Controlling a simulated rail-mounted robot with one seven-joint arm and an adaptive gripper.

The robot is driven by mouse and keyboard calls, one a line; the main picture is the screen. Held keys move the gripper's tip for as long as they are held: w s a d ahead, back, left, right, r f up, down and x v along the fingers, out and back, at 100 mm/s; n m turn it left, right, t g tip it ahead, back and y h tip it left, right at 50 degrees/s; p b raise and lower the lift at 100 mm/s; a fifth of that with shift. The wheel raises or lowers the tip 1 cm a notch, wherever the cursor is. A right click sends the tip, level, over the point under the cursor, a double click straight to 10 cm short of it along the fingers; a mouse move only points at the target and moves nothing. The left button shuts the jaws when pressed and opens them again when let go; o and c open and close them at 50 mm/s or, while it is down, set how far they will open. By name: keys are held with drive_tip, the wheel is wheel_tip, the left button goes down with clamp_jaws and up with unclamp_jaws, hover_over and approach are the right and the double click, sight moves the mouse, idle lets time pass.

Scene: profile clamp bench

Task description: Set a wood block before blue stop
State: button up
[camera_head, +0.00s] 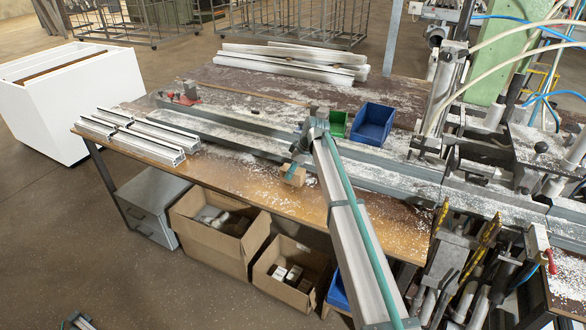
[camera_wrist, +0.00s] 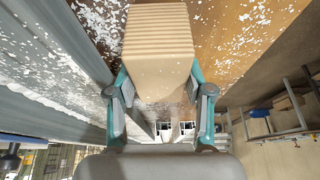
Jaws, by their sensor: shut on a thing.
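The wood block (camera_wrist: 160,45) is pale with a ridged end in the wrist view, set between the two teal fingers of my gripper (camera_wrist: 158,84). The fingers press on both of its sides. In the head view, the block (camera_head: 293,177) shows small under my gripper (camera_head: 297,165), over the front strip of the wooden bench, in front of the long metal rail (camera_head: 228,134). I cannot tell whether it touches the bench top. I cannot make out a blue stop with certainty; my arm hides part of the bench.
White profiles (camera_head: 133,134) lie at the bench's left end, near a red clamp-like part (camera_head: 187,96). A blue bin (camera_head: 373,124) and a green bin (camera_head: 336,125) stand behind the rail. Machinery (camera_head: 480,150) fills the right. The bench front left of the block is clear except for white shavings.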

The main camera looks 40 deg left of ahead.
drive_tip(key=shift+f, duration=0.45)
idle(0.5)
drive_tip(key=o, duration=1.4)
